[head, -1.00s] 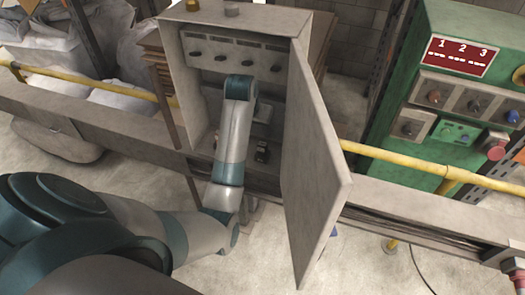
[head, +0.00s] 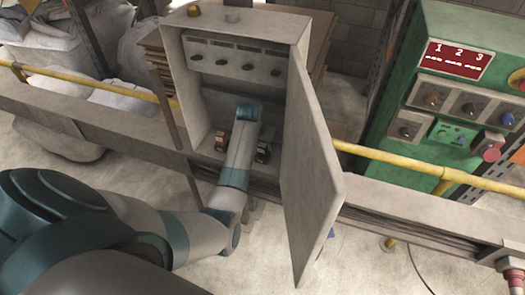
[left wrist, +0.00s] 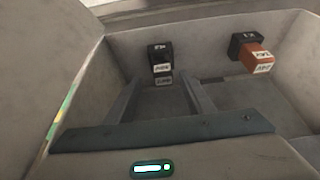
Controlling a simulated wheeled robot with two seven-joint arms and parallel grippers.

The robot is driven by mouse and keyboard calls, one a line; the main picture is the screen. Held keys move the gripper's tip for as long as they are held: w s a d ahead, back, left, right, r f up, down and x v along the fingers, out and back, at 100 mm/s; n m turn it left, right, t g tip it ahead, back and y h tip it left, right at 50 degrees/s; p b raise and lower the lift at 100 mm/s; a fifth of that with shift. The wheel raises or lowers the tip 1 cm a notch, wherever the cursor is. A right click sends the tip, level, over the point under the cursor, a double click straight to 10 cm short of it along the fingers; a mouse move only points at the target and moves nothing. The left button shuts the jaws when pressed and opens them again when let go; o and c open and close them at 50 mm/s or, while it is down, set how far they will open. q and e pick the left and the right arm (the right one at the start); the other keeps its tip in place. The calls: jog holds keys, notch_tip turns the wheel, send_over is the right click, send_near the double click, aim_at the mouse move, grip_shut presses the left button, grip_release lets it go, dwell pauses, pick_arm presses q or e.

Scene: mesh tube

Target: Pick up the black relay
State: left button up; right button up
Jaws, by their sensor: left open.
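The black relay (head: 263,151) stands low inside the open grey cabinet, just right of my left arm in the head view. In the left wrist view the black relay (left wrist: 161,60) shows with a pale label, beyond the fingertips and roughly in line with the gap between them. My left gripper (left wrist: 165,84) is open, with nothing between its fingers. In the head view my own wrist hides its fingers. My right gripper is not in view.
An orange relay (left wrist: 259,58) in a black socket sits to the right in the wrist view; it also shows left of my arm in the head view (head: 222,138). The cabinet door (head: 312,170) stands open on the right. A yellow rail (head: 400,167) runs alongside.

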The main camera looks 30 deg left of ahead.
aim_at(262, 146)
pick_arm(q)
jog(key=shift+f, duration=0.15)
jog(key=shift+w, duration=0.1)
jog(key=shift+w+a+f+p, duration=0.25)
jog(key=shift+w+f+p, duration=0.2)
jog(key=shift+f, duration=0.15)
jog(key=shift+w+a+f+p, duration=0.3)
jog(key=shift+w+f, duration=0.1)
jog(key=shift+f, duration=0.15)
jog(key=shift+x, duration=1.15)
jog(key=c, duration=1.1)
